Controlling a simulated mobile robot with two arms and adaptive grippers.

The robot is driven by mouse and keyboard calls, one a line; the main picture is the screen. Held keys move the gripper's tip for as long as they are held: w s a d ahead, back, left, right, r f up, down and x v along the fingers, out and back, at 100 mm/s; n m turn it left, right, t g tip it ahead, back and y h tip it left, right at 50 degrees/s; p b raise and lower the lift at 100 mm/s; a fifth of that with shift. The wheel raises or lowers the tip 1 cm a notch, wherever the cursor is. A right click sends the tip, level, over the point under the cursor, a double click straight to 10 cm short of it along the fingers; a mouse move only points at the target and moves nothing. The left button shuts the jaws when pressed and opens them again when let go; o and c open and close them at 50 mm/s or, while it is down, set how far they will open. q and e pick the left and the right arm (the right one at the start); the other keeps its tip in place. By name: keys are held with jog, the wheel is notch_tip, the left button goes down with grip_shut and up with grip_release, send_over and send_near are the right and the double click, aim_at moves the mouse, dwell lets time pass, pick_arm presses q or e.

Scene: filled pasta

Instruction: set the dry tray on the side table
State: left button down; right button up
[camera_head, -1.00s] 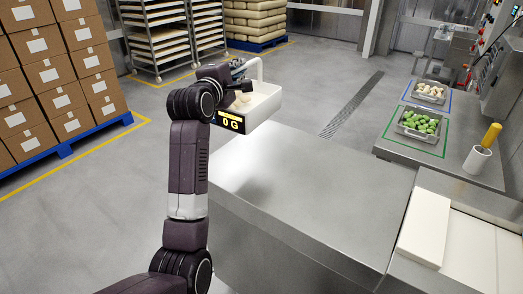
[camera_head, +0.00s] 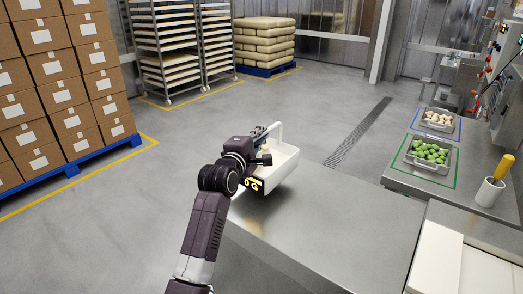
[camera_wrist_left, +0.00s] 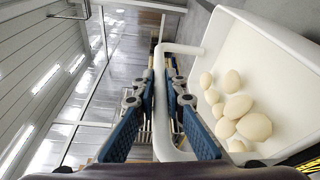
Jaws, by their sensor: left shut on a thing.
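The dry tray (camera_head: 284,168) is a white, deep-walled tray with a raised bar handle. In the left wrist view the tray (camera_wrist_left: 285,85) holds several pale, rounded pieces. My left gripper (camera_head: 262,146) is shut on the handle, and the white bar shows between its blue fingers in the wrist view (camera_wrist_left: 160,88). The tray is over the far left part of the bare steel table (camera_head: 340,212), low near its top. I cannot tell whether its bottom touches the table. My right gripper is out of view.
The steel table is clear to the tray's right. On the right counter stand a tray of green pieces (camera_head: 430,154), a tray of pale pieces (camera_head: 440,119) and a white cup (camera_head: 489,192) with a yellow-handled tool. Boxes (camera_head: 70,75) and racks stand behind on the left.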

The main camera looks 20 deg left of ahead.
pick_arm(q)
jog(key=shift+f, duration=2.55)
jog(key=shift+f, duration=0.15)
jog(key=c, duration=2)
grip_release()
